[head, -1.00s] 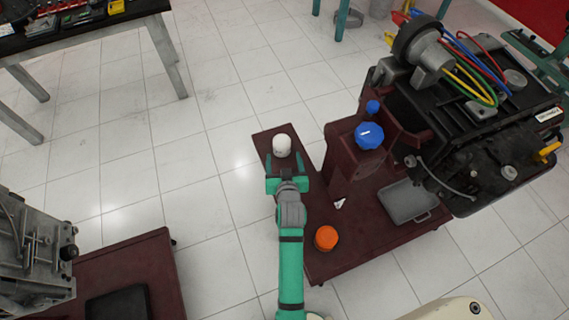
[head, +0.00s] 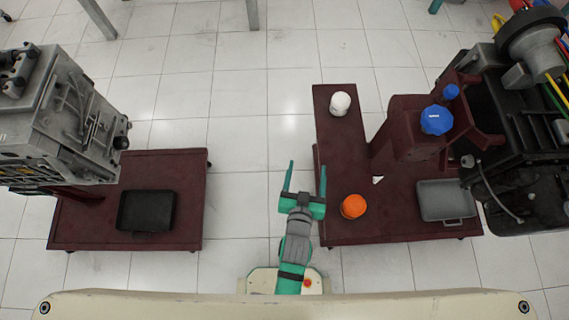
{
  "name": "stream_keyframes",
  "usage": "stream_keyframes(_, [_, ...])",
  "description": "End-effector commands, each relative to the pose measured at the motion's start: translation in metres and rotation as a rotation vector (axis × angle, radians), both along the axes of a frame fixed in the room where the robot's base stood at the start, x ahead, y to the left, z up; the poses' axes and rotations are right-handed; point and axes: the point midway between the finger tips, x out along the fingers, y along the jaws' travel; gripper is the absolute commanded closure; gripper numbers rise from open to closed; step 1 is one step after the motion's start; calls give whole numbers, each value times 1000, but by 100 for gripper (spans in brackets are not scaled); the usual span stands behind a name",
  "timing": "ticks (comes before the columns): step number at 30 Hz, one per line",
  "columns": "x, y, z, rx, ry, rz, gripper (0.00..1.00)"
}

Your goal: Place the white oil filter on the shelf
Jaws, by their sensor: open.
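The white oil filter (head: 340,103) stands on the far left arm of the dark red wheeled base (head: 333,140) of the right engine trainer. My gripper (head: 306,167) is open and empty. It is at the left edge of that base, nearer to me than the white filter and well apart from it. An orange filter (head: 353,206) sits on the same base, just right of my gripper. I cannot make out a shelf distinct from this base.
The left trainer (head: 60,120) carries a black tray (head: 147,210). Clear tiled floor (head: 240,150) lies between the trainers.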

Motion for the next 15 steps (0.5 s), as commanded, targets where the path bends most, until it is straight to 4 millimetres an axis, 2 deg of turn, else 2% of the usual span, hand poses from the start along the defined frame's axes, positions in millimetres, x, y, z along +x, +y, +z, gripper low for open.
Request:
stream_keyframes(1, [-20, 9, 1, -1, 1, 14, 30])
stream_keyframes(6, [-76, 33, 20, -5, -24, 56, 30])
stream_keyframes(12, [-136, 54, 54, -8, -53, 111, 30])
stream_keyframes(15, [-159, 61, 72, -9, -68, 136, 30])
